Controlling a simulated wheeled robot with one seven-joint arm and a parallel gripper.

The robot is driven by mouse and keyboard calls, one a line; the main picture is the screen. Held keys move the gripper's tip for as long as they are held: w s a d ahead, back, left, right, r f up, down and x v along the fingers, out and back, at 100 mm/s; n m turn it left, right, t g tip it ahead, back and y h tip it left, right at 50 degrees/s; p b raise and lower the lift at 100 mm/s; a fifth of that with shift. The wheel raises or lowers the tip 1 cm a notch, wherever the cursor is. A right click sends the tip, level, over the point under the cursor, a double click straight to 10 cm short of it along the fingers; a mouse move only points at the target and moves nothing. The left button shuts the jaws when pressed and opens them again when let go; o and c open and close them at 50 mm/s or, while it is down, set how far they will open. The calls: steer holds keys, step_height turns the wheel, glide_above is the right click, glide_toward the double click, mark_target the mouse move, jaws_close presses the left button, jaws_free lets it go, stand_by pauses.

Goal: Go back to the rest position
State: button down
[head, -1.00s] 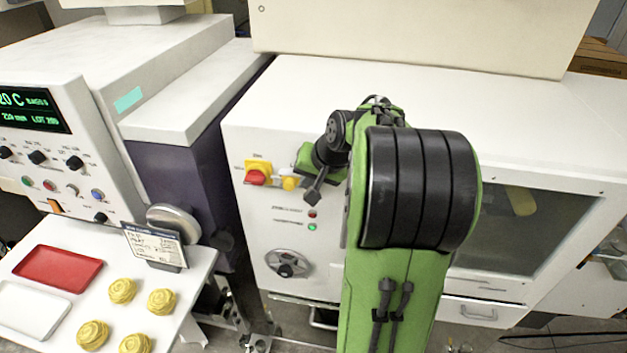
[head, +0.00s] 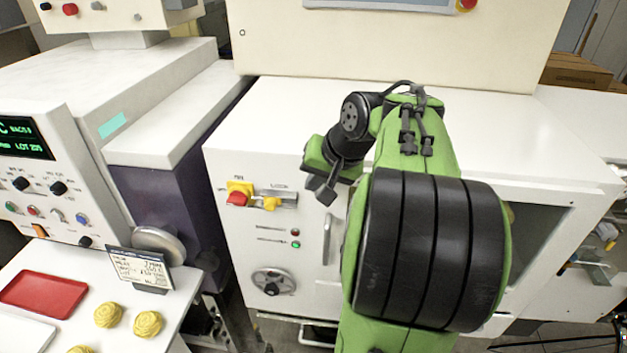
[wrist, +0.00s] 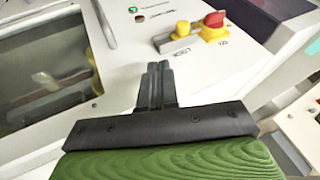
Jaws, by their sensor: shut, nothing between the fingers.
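My gripper (wrist: 155,85) shows in the wrist view with its two dark fingers together and nothing between them. It points toward the white machine's front panel, near the red and yellow rotary switch (wrist: 213,24) and the yellow latch (wrist: 183,29), and looks apart from them. In the head view my gripper (head: 318,192) is small and dark, at the end of my folded green arm, just right of the red switch (head: 237,196) and yellow latch (head: 271,203). My arm hides part of the machine's front and its window.
The white machine cabinet (head: 290,110) stands close in front. At the left, a shelf holds a red tray (head: 43,293), a white tray (head: 22,333), yellow pastry-like nests (head: 148,323) and a sign card (head: 138,268). A control panel (head: 25,138) with a green display stands behind.

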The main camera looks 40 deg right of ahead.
steer(key=shift+s+d, duration=0.1)
steer(key=shift+s, duration=0.1)
steer(key=s+a+f+n+b, duration=0.2)
steer(key=a+n, duration=0.1)
steer(key=a, duration=0.5)
steer(key=s+a+f+n+b, duration=0.1)
steer(key=s+a+f+n, duration=0.1)
steer(key=a, duration=0.7)
steer(key=s+a+f+n+g+b, duration=0.1)
steer(key=s+a+f+n, duration=0.3)
steer(key=s, duration=0.5)
step_height(320, 180, down, 2)
steer(key=shift+s+a+f+b, duration=0.1)
steer(key=shift+s+a+b, duration=0.3)
steer(key=shift+b, duration=0.2)
steer(key=shift+s, duration=0.1)
steer(key=shift+n, duration=0.3)
